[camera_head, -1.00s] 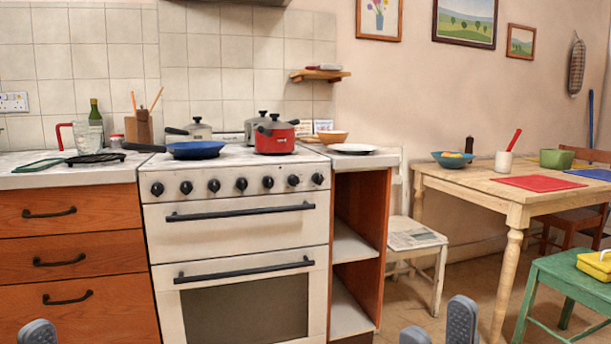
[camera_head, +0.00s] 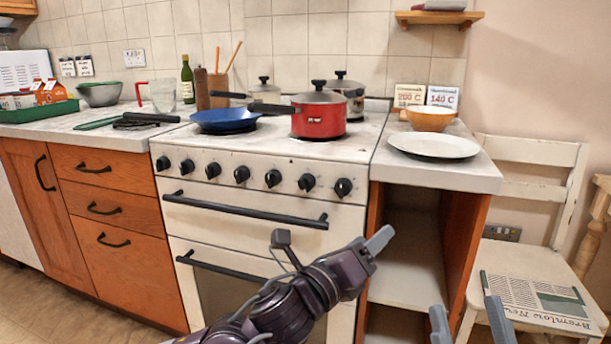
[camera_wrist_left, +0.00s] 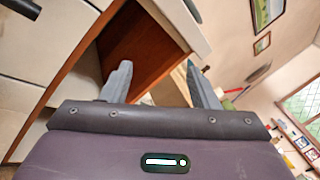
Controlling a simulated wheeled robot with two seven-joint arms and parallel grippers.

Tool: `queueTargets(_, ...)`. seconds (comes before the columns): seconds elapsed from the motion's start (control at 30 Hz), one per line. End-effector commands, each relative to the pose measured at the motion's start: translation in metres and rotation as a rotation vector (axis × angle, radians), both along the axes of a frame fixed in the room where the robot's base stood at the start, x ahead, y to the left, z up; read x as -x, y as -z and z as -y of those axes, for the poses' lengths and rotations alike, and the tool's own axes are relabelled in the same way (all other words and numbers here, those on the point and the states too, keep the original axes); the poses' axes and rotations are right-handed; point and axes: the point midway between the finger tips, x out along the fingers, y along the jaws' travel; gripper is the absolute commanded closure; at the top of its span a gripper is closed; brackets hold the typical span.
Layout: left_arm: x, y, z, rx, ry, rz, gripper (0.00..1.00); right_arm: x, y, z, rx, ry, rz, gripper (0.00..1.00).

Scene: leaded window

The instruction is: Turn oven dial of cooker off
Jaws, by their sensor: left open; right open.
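The white cooker (camera_head: 290,152) stands in the middle of the head view. Its front panel carries a row of several black dials, from the leftmost dial (camera_head: 163,163) to the rightmost dial (camera_head: 343,187). I cannot tell which is the oven dial or how each is set. My left gripper (camera_head: 332,238) is open and empty in front of the cooker, below the right-hand dials and apart from them. In the left wrist view its open fingers (camera_wrist_left: 157,80) point toward the wooden shelf unit. My right gripper (camera_head: 465,312) is open and empty at the bottom right.
A red pot (camera_head: 319,117) and a blue pan (camera_head: 225,121) stand on the hob. Two oven bars, the upper handle (camera_head: 245,209) and lower handle (camera_head: 220,268), cross the front. An open shelf unit (camera_head: 455,240) and a white chair (camera_head: 530,262) stand to the right.

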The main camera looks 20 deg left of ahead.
Motion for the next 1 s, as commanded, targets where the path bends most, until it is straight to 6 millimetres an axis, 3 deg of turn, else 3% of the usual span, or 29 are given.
queueTargets(0.03, -0.021, -0.008, -0.035, -0.157, -0.134, 0.029, 0.45, -0.004, 0.004, -0.002, 0.017, -0.002, -0.05, 0.45)
queueTargets(0.1, -0.04, -0.011, -0.076, -0.332, -0.286, 0.039, 0.45, -0.009, 0.013, -0.005, 0.038, -0.002, -0.105, 0.45)
queueTargets(0.2, -0.054, -0.017, -0.121, -0.497, -0.435, 0.034, 0.45, -0.013, 0.024, -0.007, 0.057, -0.003, -0.157, 0.45)
queueTargets(0.3, -0.06, -0.02, -0.144, -0.58, -0.51, 0.024, 0.45, -0.015, 0.03, -0.009, 0.07, -0.005, -0.189, 0.45)
queueTargets(0.47, -0.077, -0.021, -0.151, -0.605, -0.532, 0.019, 0.45, -0.02, 0.045, -0.011, 0.097, -0.006, -0.257, 0.45)
queueTargets(0.7, -0.116, -0.021, -0.151, -0.601, -0.529, 0.019, 0.45, -0.025, 0.066, -0.015, 0.135, -0.008, -0.352, 0.45)
queueTargets(1.0, -0.138, -0.02, -0.151, -0.602, -0.527, 0.02, 0.45, -0.025, 0.067, -0.015, 0.136, -0.008, -0.353, 0.45)
